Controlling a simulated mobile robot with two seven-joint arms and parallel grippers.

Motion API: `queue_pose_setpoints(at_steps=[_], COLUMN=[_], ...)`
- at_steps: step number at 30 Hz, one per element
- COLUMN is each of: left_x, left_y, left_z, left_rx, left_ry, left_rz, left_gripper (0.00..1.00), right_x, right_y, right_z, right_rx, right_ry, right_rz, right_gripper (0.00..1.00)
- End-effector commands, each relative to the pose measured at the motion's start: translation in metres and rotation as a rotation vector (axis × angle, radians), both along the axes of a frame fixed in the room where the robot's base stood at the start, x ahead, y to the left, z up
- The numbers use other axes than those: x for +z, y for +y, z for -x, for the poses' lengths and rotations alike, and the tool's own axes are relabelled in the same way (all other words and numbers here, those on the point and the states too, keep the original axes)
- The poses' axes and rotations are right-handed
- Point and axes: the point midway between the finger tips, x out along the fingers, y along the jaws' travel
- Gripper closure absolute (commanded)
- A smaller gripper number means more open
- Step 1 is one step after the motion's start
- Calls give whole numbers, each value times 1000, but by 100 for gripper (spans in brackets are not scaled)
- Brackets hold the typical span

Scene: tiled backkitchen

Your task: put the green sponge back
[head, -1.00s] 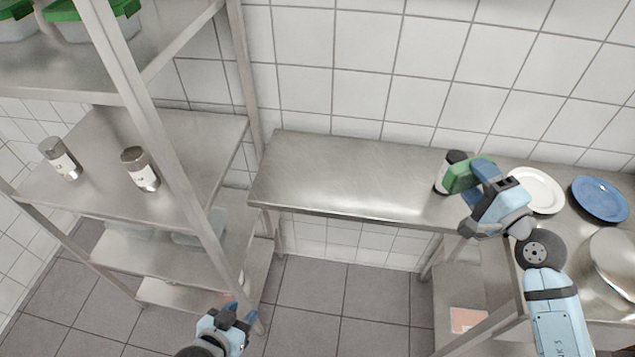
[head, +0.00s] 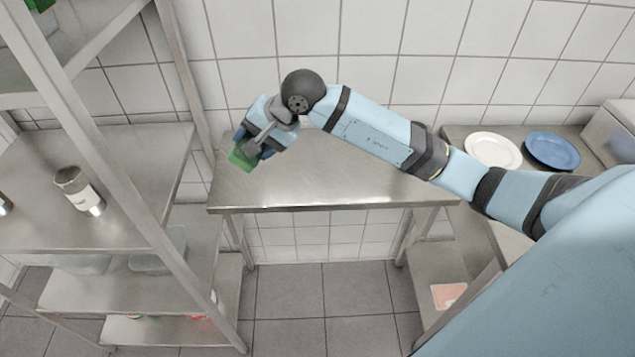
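The green sponge (head: 243,159) is in my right gripper (head: 252,148), over the left end of the steel table (head: 340,183). The blue fingers are shut on it and hide part of it. I cannot tell whether the sponge touches the tabletop or hangs just above it. My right arm reaches in from the right across the table. My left gripper is out of view.
A steel shelf rack (head: 120,180) stands at the left, with a labelled jar (head: 80,191) on its middle shelf. A white plate (head: 493,150) and a blue plate (head: 552,150) lie at the right. The table's front middle is bare.

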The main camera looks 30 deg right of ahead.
Motion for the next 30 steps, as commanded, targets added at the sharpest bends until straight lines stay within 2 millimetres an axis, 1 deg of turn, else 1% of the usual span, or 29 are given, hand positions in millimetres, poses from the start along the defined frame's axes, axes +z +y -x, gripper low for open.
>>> queue_pose_setpoints(at_steps=[1,2,5,9,12,13,15,17,20,23,30], left_x=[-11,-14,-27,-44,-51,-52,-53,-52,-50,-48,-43], left_y=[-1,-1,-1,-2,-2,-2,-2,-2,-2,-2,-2], left_z=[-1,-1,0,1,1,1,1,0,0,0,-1], left_rx=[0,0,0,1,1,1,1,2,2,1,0], left_ry=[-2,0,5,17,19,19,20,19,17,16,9], left_rz=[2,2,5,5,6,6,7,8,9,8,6], left_gripper=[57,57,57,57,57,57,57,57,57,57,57], right_x=[-4,-5,-4,8,20,24,28,28,15,-9,-74], right_y=[-13,-21,-55,-113,-144,-150,-161,-165,-167,-167,-166], right_z=[-6,-8,-12,-13,-10,-9,-7,-6,-4,-4,-4], right_rx=[-37,-66,-180,-367,-464,-483,-516,-531,-538,-536,-535], right_ry=[53,96,245,447,543,562,595,610,622,624,622], right_rz=[70,111,222,319,340,342,345,345,347,346,345], right_gripper=[61,61,61,61,61,61,61,61,61,61,61])
